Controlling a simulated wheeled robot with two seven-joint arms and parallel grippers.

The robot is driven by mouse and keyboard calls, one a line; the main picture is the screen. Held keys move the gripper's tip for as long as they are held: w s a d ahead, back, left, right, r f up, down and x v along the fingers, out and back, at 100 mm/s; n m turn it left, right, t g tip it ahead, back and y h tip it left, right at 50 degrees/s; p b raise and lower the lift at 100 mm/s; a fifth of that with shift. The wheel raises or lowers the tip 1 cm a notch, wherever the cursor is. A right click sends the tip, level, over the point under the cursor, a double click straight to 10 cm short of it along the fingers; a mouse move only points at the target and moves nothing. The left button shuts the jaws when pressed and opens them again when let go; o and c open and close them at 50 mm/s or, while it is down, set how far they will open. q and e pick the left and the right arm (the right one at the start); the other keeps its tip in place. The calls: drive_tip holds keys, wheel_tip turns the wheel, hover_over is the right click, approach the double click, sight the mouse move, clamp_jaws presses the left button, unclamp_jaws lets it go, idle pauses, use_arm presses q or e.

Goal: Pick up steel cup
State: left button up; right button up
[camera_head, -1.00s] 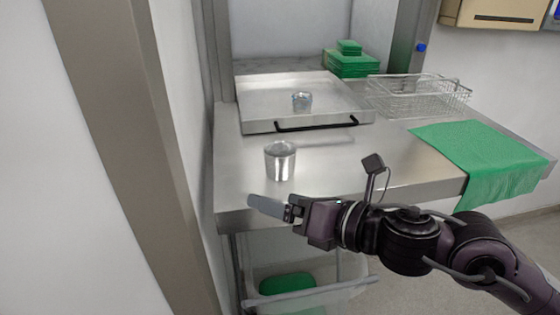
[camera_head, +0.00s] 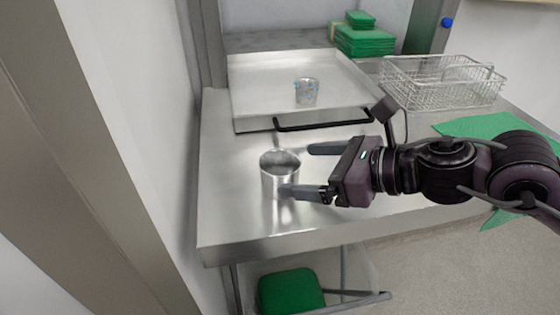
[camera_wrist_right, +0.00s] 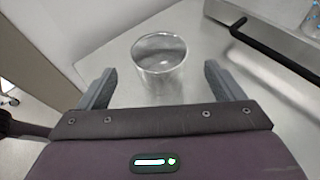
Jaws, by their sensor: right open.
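The steel cup (camera_head: 279,174) stands upright on the steel counter (camera_head: 228,215), in front of a shallow steel tray. It is shiny, with an open top. My right gripper (camera_head: 298,170) is open and comes in from the right, its fingers pointing at the cup; the near finger overlaps the cup's lower right side in the head view. In the right wrist view the cup (camera_wrist_right: 160,56) lies ahead, centred between the two spread fingers (camera_wrist_right: 158,84). I cannot tell whether a finger touches it. My left gripper is not in view.
A steel tray (camera_head: 262,92) with a black handle (camera_head: 322,125) holds a small clear cup (camera_head: 306,91). A wire basket (camera_head: 440,84) and stacked green cloths (camera_head: 364,40) stand behind. A green cloth (camera_head: 480,126) hangs at the right. A wall borders the left.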

sight(265, 163)
drive_tip(key=shift+p+x, duration=0.4)
drive_tip(key=shift+x, duration=0.45)
drive_tip(key=shift+w+a+r, duration=0.1)
drive_tip(key=shift+w+a, duration=0.1)
drive_tip(key=shift+a, duration=0.25)
drive_tip(key=p+x, duration=0.3)
drive_tip(key=x, duration=0.1)
drive_tip(key=shift+w+a+r, duration=0.15)
drive_tip(key=shift+a, duration=0.1)
drive_tip(key=shift+w+a+f, duration=0.2)
drive_tip(key=shift+a+f, duration=0.05)
drive_tip(key=shift+a, duration=0.05)
drive_tip(key=shift+s+d, duration=0.1)
drive_tip(key=c, duration=1.1)
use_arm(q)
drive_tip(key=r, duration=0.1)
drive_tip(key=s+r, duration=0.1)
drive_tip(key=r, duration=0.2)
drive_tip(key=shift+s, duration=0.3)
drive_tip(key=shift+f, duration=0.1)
use_arm(e)
drive_tip(key=shift+r, duration=0.2)
